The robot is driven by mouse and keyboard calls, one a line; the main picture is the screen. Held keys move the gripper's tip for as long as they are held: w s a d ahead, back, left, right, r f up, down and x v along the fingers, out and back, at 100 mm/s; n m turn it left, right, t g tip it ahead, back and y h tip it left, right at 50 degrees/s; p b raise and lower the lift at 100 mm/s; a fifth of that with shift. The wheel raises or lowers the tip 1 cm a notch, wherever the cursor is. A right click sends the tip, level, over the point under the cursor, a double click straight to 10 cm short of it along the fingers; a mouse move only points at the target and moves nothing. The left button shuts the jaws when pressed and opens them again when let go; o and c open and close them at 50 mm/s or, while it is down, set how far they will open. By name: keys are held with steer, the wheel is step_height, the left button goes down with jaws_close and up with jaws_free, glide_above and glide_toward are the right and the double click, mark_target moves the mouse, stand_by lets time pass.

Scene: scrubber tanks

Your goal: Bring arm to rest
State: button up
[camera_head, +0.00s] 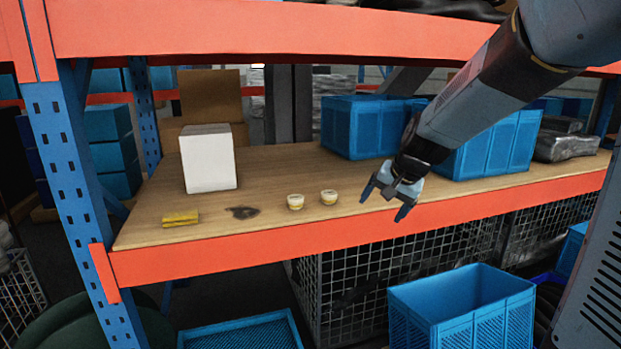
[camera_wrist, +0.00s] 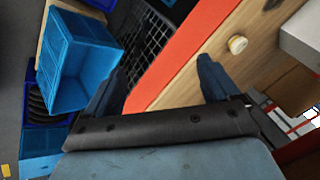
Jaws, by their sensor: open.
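My gripper (camera_head: 384,200) is open with nothing between its fingers. In the head view it hangs from my arm in front of the shelf's orange front beam, to the right of two small round cream-coloured items. In the wrist view the two blue-grey fingers (camera_wrist: 160,88) are spread apart, with the orange beam (camera_wrist: 185,52) showing between them. My arm reaches in from the upper right of the head view.
The wooden shelf (camera_head: 270,225) holds a white box (camera_head: 208,158), a yellow item (camera_head: 180,219), the round items (camera_head: 295,202) (camera_head: 328,197) and blue crates (camera_head: 365,127). An upper orange beam (camera_head: 250,30) crosses above. Below stand wire cages (camera_head: 350,275) and an open blue crate (camera_head: 460,310).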

steer(key=s+d+r+n+h, duration=0.1)
steer(key=s+d+r+n, duration=0.1)
steer(key=s, duration=1)
steer(key=s+d+r+n+h, duration=0.1)
steer(key=s+d+r, duration=0.3)
steer(key=s, duration=0.9)
steer(key=shift+n+h, duration=0.4)
steer(key=shift+n, duration=0.5)
steer(key=shift+c, duration=0.3)
